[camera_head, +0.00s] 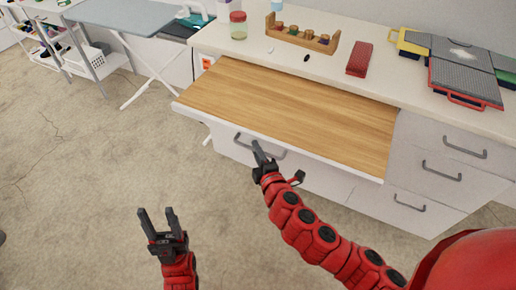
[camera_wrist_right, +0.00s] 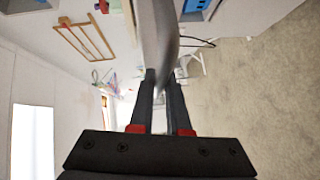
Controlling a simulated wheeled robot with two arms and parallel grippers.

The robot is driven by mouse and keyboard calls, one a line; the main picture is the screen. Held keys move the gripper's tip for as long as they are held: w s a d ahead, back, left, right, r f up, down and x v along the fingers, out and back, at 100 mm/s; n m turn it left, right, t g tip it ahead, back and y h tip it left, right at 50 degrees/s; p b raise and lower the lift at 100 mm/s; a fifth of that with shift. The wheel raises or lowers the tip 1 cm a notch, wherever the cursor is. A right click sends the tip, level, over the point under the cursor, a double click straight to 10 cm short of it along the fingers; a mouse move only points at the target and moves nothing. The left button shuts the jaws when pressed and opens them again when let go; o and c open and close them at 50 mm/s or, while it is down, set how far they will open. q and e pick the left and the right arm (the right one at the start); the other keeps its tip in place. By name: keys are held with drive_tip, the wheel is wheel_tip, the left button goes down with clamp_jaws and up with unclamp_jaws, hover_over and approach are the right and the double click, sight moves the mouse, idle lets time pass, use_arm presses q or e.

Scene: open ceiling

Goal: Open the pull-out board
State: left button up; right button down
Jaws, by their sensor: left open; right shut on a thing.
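The pull-out board (camera_head: 290,108) is a wood-topped panel with a white front edge, standing well out from under the white counter. The exact contact is partly hidden. My left gripper (camera_head: 159,220) is open and empty, above the floor and apart from the board.
White drawers with grey handles (camera_head: 441,171) stand below the counter (camera_head: 300,62). On the counter are a jar (camera_head: 238,27), a wooden rack (camera_head: 300,38), a red box (camera_head: 360,58) and toolboxes (camera_head: 465,75). The floor (camera_head: 80,200) in front is clear.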

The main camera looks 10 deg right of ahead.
drive_tip(key=c, duration=0.9)
unclamp_jaws()
drive_tip(key=p+v, duration=0.5)
drive_tip(key=v, duration=1.2)
drive_tip(key=shift+s, duration=0.15)
